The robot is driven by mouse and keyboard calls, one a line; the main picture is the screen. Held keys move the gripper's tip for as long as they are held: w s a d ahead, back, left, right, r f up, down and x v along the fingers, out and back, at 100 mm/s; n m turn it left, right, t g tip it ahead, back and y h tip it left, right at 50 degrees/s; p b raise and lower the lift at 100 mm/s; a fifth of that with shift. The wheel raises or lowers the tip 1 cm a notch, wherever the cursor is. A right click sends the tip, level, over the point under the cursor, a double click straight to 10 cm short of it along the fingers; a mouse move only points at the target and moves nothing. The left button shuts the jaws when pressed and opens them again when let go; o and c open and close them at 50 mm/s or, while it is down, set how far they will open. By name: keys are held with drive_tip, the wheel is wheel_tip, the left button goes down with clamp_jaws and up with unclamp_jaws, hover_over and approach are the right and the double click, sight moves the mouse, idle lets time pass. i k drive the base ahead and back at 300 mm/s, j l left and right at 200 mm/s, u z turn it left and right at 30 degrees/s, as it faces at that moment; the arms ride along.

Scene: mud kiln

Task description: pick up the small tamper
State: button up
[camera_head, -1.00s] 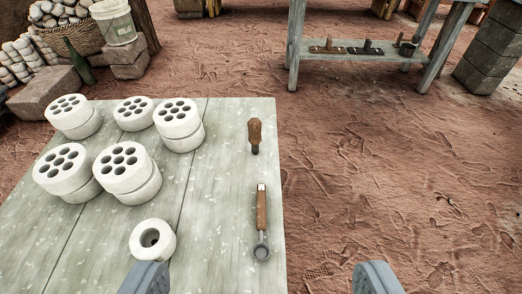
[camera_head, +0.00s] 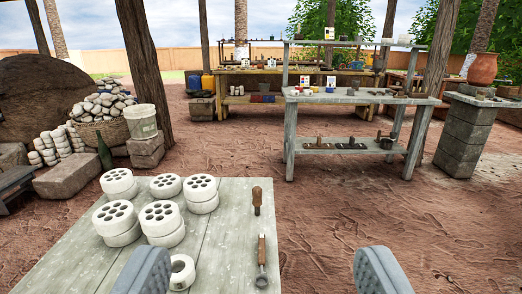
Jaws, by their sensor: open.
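My gripper (camera_head: 262,262) is open and empty, with one finger at the lower left and the other at the lower right. A short tool with a brown wooden handle (camera_head: 257,197) lies on the near grey table (camera_head: 215,250), near its right edge. A longer tool with a brown handle and a round metal end (camera_head: 262,262) lies nearer, between the fingers in the picture. Small wooden-handled tools (camera_head: 319,142) stand on the lower shelf of the grey rack farther back. I cannot tell for certain which one is the small tamper. My gripper touches none of them.
Several white perforated cylinders (camera_head: 118,222) and a white ring (camera_head: 182,272) stand on the near table's left. The grey rack (camera_head: 290,155) stands beyond open dirt ground, with a block pillar (camera_head: 463,145) to its right. Trunks, a bucket (camera_head: 141,121) and blocks are at left.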

sight(257, 191)
drive_tip(key=k+j, duration=0.2)
drive_tip(key=k+l, duration=0.2)
drive_tip(key=l, duration=1.85)
drive_tip(key=i+l, duration=0.25)
drive_tip(key=i, duration=0.25)
drive_tip(key=i+l+u, duration=0.15)
drive_tip(key=i+l, duration=0.15)
drive_tip(key=i, duration=0.25)
drive_tip(key=i+j, duration=0.45)
drive_tip(key=i, duration=0.15)
